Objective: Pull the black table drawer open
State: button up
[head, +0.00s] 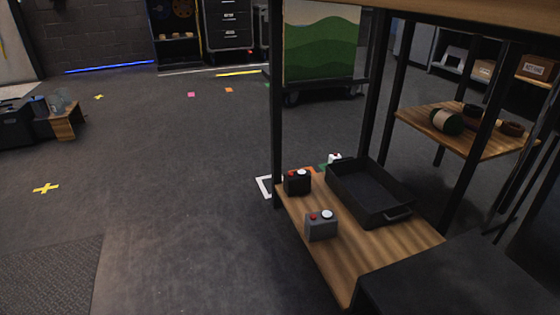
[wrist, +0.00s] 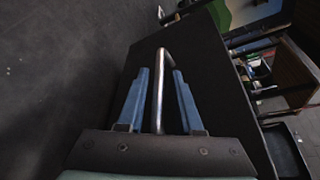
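In the wrist view, the black drawer front (wrist: 220,110) is a flat dark panel. It carries a long metal bar handle (wrist: 158,90) that bends in toward the panel at its far end. My gripper (wrist: 161,72) has its two blue fingers spread, one on each side of the handle, with gaps showing on both sides. I cannot tell how deep the bar sits between them. In the head view, a black box-like body (head: 470,280) at the bottom right seems to be the drawer unit. Its handle and my gripper are not visible there.
A wooden shelf (head: 345,265) beside the black body holds a black tray (head: 345,197), a black button box (head: 297,183) and a grey button box (head: 321,226). Dark table posts (head: 277,110) rise around it. The floor (head: 170,200) to the left is mostly clear.

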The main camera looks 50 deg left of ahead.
jog(key=shift+o, duration=0.4)
jog(key=shift+s+d+r, duration=0.1)
jog(key=shift+s+d, duration=0.05)
jog(key=p+v, duration=0.5)
jog(key=v, duration=0.7)
jog(key=shift+s+d, duration=0.15)
jog(key=shift+s, duration=0.05)
